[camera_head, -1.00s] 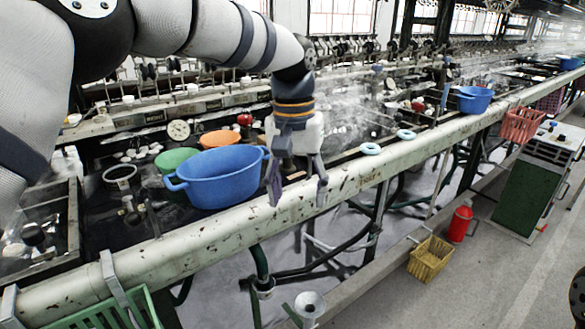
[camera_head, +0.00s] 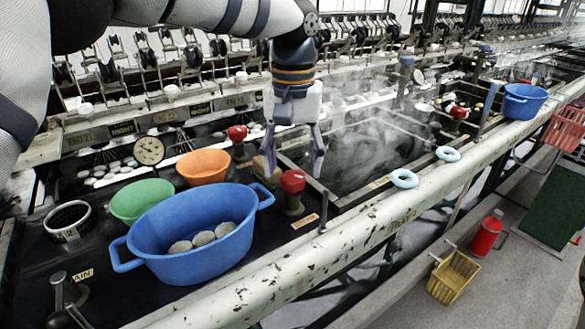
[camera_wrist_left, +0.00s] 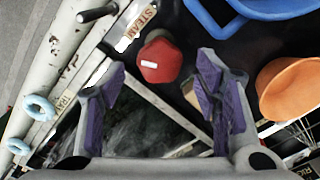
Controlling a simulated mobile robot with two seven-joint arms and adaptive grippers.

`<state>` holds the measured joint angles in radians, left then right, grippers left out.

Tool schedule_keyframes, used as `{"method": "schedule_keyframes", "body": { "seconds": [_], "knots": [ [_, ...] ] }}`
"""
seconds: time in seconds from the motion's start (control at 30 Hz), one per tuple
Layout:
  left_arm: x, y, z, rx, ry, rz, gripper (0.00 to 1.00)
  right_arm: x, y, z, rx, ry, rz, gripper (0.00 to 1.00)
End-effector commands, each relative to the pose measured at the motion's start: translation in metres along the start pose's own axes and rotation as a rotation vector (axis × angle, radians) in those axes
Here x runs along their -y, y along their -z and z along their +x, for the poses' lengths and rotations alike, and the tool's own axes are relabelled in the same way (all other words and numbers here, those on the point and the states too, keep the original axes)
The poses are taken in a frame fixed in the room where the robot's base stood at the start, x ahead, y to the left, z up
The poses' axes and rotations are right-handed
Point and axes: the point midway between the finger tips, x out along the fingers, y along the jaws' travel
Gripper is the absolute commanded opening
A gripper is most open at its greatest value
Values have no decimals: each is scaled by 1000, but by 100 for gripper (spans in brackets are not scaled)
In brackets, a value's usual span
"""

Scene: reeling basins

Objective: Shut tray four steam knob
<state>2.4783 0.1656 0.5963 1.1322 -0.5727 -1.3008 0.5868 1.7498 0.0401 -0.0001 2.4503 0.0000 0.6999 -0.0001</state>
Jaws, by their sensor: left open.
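A red steam knob (camera_head: 292,181) stands on a dark post right of the near blue basin. In the left wrist view the red knob (camera_wrist_left: 161,60) has a small white mark and sits beside a plate reading STEAM (camera_wrist_left: 138,27). No tray number is readable. My left gripper (camera_head: 292,158) is open, pointing down close to this knob. In the left wrist view its purple-padded fingers (camera_wrist_left: 162,78) are spread, with the knob showing between them near the tips. I cannot tell whether they touch it. My right gripper is not in view.
A blue basin (camera_head: 190,262) holding pale cocoons, a green bowl (camera_head: 141,197) and an orange bowl (camera_head: 204,165) stand left of the knob. Another red knob (camera_head: 237,133) is farther back. A steaming trough (camera_head: 370,150) lies right; a pale pipe (camera_head: 370,225) runs along the front.

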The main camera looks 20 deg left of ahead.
Motion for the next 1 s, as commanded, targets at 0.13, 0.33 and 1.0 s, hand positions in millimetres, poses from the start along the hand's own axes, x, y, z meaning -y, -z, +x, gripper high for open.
{"method": "schedule_keyframes", "body": {
  "seconds": [0.13, 0.33, 1.0],
  "knots": [
    [0, 0, 18, 1, 0, 0, 57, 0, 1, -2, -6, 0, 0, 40],
    [0, 0, 22, -1, 0, 0, 57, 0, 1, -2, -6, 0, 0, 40],
    [0, 0, 21, -2, 1, 53, 9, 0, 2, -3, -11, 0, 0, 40]
  ]
}}
